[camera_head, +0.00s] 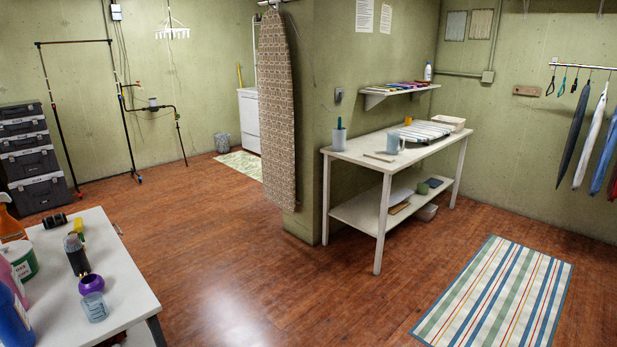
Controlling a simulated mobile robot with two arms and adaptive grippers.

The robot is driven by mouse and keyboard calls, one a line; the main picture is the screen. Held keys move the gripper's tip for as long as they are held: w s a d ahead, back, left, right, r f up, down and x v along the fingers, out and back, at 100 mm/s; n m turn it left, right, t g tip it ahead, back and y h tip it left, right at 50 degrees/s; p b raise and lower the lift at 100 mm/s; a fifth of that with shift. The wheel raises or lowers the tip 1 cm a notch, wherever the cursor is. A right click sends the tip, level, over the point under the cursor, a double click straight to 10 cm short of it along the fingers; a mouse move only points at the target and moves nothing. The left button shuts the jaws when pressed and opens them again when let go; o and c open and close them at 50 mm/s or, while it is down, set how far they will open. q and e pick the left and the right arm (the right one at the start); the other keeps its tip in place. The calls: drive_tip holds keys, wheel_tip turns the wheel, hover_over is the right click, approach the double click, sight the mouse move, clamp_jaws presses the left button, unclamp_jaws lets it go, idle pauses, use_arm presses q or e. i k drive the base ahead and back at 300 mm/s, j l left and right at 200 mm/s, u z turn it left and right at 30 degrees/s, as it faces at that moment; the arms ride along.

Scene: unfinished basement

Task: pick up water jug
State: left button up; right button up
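A small translucent blue cup or jug (94,307) stands upright near the right edge of the white table (132,292) at lower left. Neither of my grippers is in view.
The near table also holds a dark bottle (76,255), a purple round item (91,284) and several coloured bottles. An upright ironing board (276,110) leans at the wall corner. A striped rug (495,295) lies at right. The wooden floor (250,260) between is clear.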

sight(393, 139)
drive_tip(key=i+j+z, duration=0.1)
drive_tip(key=i, duration=0.4)
drive_tip(key=i+j, duration=0.2)
drive_tip(key=i, duration=0.3)
drive_tip(key=i+j+z, duration=0.15)
drive_tip(key=i, duration=0.3)
drive_tip(key=i+z, duration=0.1)
drive_tip(key=i, duration=2.05)
